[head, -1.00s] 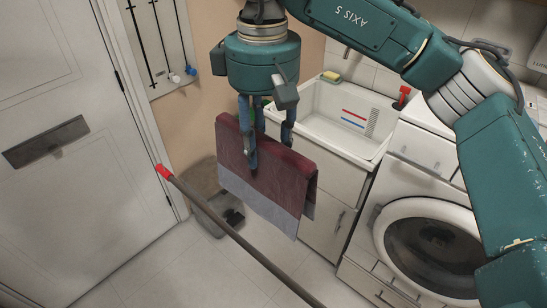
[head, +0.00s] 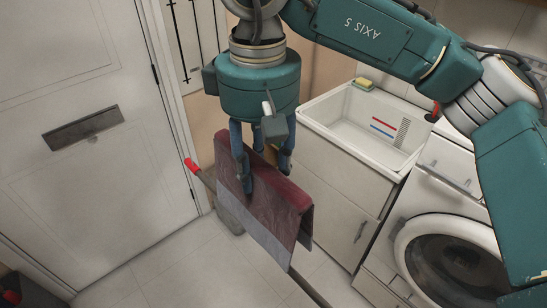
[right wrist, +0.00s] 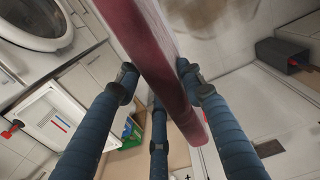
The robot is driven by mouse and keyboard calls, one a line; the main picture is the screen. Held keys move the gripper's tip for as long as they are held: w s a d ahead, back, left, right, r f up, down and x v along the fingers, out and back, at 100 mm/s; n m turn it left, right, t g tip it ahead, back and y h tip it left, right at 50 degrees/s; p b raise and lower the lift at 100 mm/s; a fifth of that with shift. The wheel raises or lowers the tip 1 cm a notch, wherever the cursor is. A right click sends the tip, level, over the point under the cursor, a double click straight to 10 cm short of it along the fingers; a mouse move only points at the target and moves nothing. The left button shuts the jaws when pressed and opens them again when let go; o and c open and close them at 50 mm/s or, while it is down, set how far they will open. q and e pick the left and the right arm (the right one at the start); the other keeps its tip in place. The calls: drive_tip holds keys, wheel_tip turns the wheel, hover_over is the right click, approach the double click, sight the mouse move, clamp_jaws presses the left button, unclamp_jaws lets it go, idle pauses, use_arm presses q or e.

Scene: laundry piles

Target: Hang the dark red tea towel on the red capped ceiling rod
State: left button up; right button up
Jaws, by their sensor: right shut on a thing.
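The dark red tea towel (head: 262,195), with a grey lower band, is folded in an inverted V below my right gripper (head: 265,172). My right gripper is shut on its top fold. In the right wrist view the towel (right wrist: 152,60) runs between the blue fingers of the gripper (right wrist: 158,85). The rod (head: 302,286) has a red cap (head: 193,165) at its left end. The towel hides the rod's middle, and the rod shows again below the towel. I cannot tell whether the rod lies between the towel's two halves. My left gripper is not in view.
A white sink (head: 365,118) with a yellow sponge (head: 364,84) stands behind, to the right. A washing machine (head: 445,245) is at the right. A white door (head: 95,150) fills the left. A black and red object (head: 10,288) shows at the bottom left.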

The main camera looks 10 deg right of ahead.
drive_tip(key=shift+s+a, duration=0.5)
drive_tip(key=shift+a, duration=0.1)
wheel_tip(320, 180, down, 16)
drive_tip(key=b, duration=1.3)
drive_tip(key=shift+f+b, duration=0.1)
drive_tip(key=shift+b, duration=0.2)
drive_tip(key=o, duration=1.3)
